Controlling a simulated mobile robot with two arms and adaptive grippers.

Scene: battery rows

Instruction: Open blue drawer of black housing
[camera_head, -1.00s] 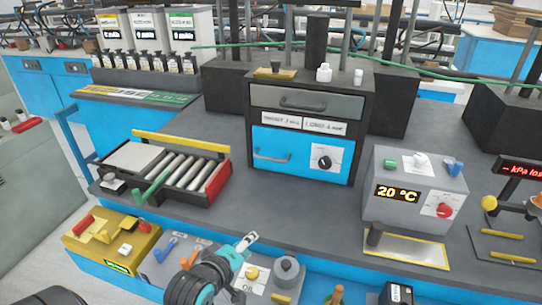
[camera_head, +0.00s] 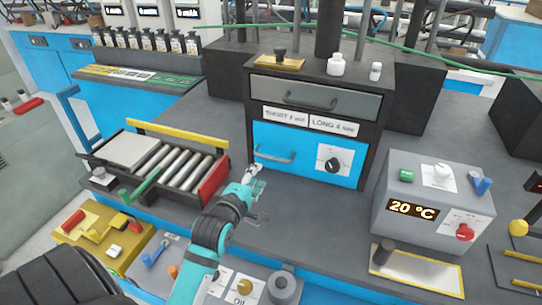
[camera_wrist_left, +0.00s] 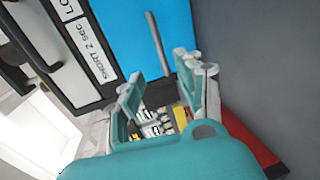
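The black housing (camera_head: 376,108) stands on the dark bench. Its blue drawer (camera_head: 288,140) is shut flush, with a bar handle (camera_head: 275,157) on its left part and a dial at its right. My left gripper (camera_head: 256,180) is just in front of and below the handle's left end, apart from it. In the left wrist view the gripper (camera_wrist_left: 158,88) has its two fingers spread, with nothing between them. The handle (camera_wrist_left: 158,45) lies beyond the fingertips, in front of the blue drawer face (camera_wrist_left: 128,30). My right gripper is not in view.
A roller tray (camera_head: 165,165) with a red end block (camera_head: 213,180) sits close left of my left gripper. A grey 20 °C box (camera_head: 430,200) stands to the right. A grey drawer (camera_head: 315,95) is above the blue one. Bench between is clear.

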